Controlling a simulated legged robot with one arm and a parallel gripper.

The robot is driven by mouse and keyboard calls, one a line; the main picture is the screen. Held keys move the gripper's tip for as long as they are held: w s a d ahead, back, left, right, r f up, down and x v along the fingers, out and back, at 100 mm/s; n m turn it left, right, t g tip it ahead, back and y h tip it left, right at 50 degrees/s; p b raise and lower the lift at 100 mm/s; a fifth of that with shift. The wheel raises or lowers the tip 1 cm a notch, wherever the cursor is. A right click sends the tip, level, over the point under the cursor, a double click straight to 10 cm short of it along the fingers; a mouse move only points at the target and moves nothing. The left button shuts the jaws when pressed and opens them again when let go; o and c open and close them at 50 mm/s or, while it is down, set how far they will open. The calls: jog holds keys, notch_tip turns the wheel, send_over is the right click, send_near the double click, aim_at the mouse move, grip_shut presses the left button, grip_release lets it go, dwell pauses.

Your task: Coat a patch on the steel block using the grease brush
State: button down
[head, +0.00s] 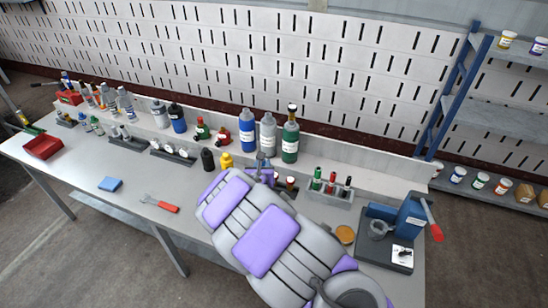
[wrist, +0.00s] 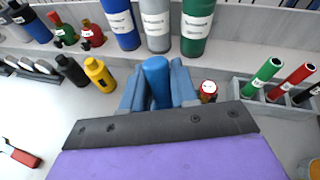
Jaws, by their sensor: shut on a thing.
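My gripper (wrist: 157,88) is shut on a blue, rounded handle (wrist: 156,75) that stands between its bluish fingers in the wrist view. It may be the grease brush, but no bristles show. In the head view my arm hides most of my gripper, which is over the middle of the bench near the back bottles. A small pot with a white and red top (wrist: 208,88) stands just right of my gripper, and it also shows in the head view (head: 290,183). I cannot pick out the steel block; my arm may hide it.
Blue, grey and green bottles (head: 268,132) stand behind my gripper. Black and yellow bottles (wrist: 100,74) are at its left, and a grey rack of coloured tubes (head: 327,192) at its right. A dark press with a red lever (head: 385,238) fills the right end.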

jog(key=shift+a+f, duration=0.2)
jog(key=shift+f, duration=0.3)
jog(key=shift+d+f+b, duration=0.2)
jog(key=shift+f+b, duration=0.15)
jog(key=shift+f, duration=0.4)
jog(key=shift+d+f+b, duration=0.15)
jog(key=shift+f+b, duration=0.2)
jog(key=shift+f, duration=0.4)
jog(key=shift+a+f, duration=0.3)
jog(key=shift+f, duration=0.35)
jog(key=shift+d+r, duration=0.1)
